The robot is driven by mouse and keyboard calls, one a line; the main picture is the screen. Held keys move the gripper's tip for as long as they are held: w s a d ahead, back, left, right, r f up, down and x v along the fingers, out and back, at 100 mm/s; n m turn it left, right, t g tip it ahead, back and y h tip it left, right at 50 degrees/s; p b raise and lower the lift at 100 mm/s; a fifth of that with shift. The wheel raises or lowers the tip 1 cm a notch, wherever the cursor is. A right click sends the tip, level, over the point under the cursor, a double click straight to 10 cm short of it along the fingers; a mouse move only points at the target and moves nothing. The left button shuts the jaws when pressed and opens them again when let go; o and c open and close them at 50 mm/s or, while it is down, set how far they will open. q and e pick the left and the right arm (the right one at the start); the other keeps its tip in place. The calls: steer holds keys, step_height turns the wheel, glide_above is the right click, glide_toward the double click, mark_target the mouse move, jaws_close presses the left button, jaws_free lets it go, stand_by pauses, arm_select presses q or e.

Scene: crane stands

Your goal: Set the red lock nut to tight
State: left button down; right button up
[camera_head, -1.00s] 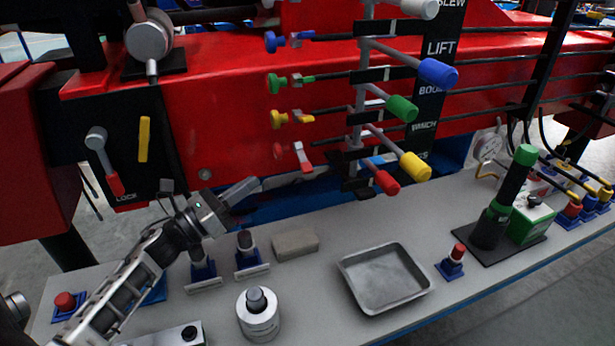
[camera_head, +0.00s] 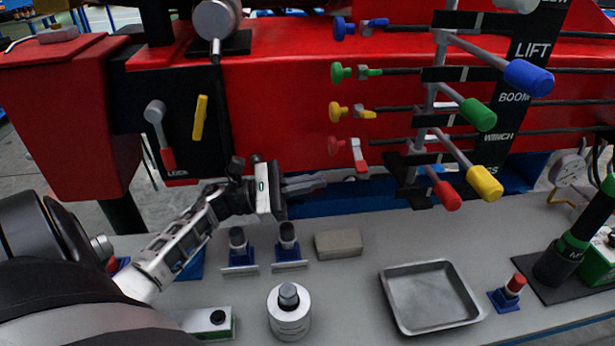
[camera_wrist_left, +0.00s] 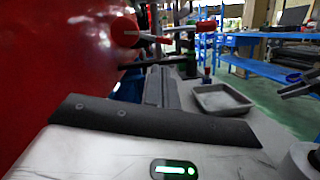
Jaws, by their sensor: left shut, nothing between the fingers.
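The red row has a round red knob (camera_head: 335,146) on the end of its rod. Beside it is the red lock nut (camera_head: 358,154), a small lever with a grey part, hanging downward. In the left wrist view the red knob (camera_wrist_left: 125,32) and the lock nut's lever (camera_wrist_left: 178,29) show beyond my fingers. My left gripper (camera_head: 322,181) is shut and empty, below and left of the lock nut and apart from it. Its fingers also show in the wrist view (camera_wrist_left: 161,86).
Yellow (camera_head: 365,113), green and blue lock nuts sit in the rows above, levers roughly sideways. Coloured lever handles, such as the red one (camera_head: 446,196), stick out at right. Below are a grey bench with a metal tray (camera_head: 462,318), a block (camera_head: 338,243) and blue-based posts.

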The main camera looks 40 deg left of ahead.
mark_target(359, 160)
arm_select(q)
steer(key=p+x, duration=0.1)
steer(key=x, duration=0.5)
steer(key=shift+w+d+p, duration=0.2)
steer(key=shift+w+p, duration=0.05)
steer(key=shift+p, duration=0.05)
arm_select(e)
steer(key=shift+d+r, duration=0.15)
steer(key=shift+d, duration=0.15)
arm_select(q)
steer(key=shift+s, duration=0.1)
arm_select(e)
steer(key=shift+d+r, duration=0.1)
steer(key=shift+r, duration=0.05)
